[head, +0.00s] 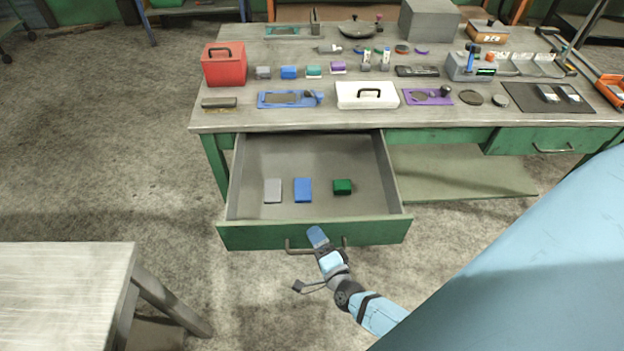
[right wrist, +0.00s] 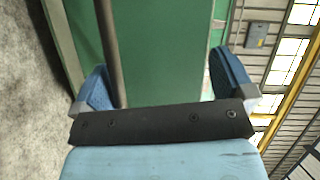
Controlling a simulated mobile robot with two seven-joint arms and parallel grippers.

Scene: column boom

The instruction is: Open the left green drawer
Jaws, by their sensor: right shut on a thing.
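The left green drawer (head: 240,236) is pulled well out from under the workbench, and its grey inside shows. In it lie a grey block (head: 272,190), a blue block (head: 303,190) and a green block (head: 342,187). My right gripper (head: 317,238) is at the drawer's front, shut on the dark bar handle (head: 300,251). In the right wrist view the handle bar (right wrist: 108,45) runs between the fingers of the gripper (right wrist: 163,88), close to the left finger, with the green front behind it. My left gripper is not in view.
The workbench (head: 345,119) carries a red box (head: 224,66), a white case (head: 366,95) and many small items. A second green drawer (head: 540,140) at the right is shut. A pale table (head: 65,285) stands at the lower left. Concrete floor is free between it and the drawer.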

